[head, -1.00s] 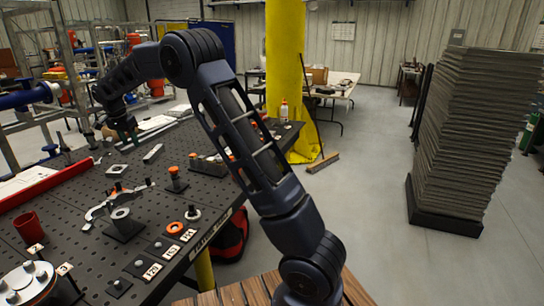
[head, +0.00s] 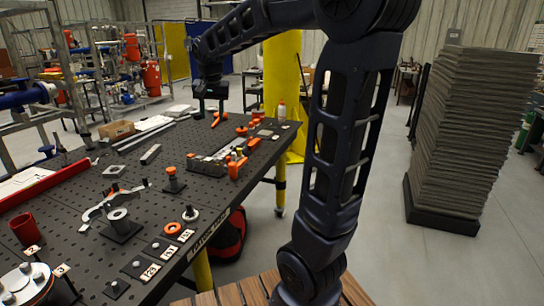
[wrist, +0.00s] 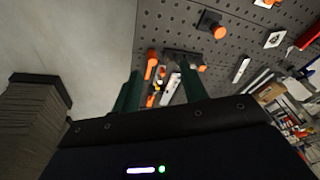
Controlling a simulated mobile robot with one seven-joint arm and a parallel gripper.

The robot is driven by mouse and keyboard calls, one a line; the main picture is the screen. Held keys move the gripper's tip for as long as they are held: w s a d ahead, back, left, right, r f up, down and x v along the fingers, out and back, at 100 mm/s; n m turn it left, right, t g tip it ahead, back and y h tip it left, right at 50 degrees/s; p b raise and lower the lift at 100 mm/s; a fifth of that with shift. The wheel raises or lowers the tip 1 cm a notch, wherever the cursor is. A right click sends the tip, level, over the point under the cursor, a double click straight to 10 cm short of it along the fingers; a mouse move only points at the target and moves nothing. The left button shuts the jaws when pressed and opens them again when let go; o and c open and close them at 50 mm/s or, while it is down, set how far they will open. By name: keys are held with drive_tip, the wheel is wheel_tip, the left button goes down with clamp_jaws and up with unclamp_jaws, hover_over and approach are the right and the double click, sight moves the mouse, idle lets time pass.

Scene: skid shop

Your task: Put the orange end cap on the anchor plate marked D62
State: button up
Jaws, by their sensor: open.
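Several black anchor plates with white tags stand along the table's front edge; an orange ring-like piece (head: 172,228) sits on one plate. The tags are too small to read surely, so I cannot tell which is D62. Other small orange pieces stand further back, one orange-topped piece (head: 241,130) and another on a black block (head: 173,172); I cannot tell which is the end cap. My gripper (head: 210,106) is over the table's far part, its green fingers apart and empty. In the wrist view the fingers (wrist: 160,92) frame orange pieces (wrist: 152,68) below, not held.
A black rack (head: 207,167) with orange-ended parts lies mid-table. A clamp-like metal piece (head: 112,203), a red cup (head: 27,228) and a red bar (head: 40,187) are at the left. A yellow column (head: 283,75) and a stack of grey sheets (head: 455,130) stand right of the table.

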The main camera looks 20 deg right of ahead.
drive_tip(key=s+d+f+n, duration=0.1)
drive_tip(key=s+d, duration=0.3)
drive_tip(key=s, duration=0.4)
drive_tip(key=s+d+f+n+t, duration=0.1)
drive_tip(key=s+d+f, duration=0.2)
drive_tip(key=s, duration=0.5)
drive_tip(key=s+d+f+n, duration=0.1)
drive_tip(key=s+d+f, duration=0.2)
drive_tip(key=s, duration=0.5)
drive_tip(key=shift+s+d+f+n+t, duration=0.2)
drive_tip(key=shift+d+f+n+t, duration=0.15)
drive_tip(key=shift+d, duration=0.5)
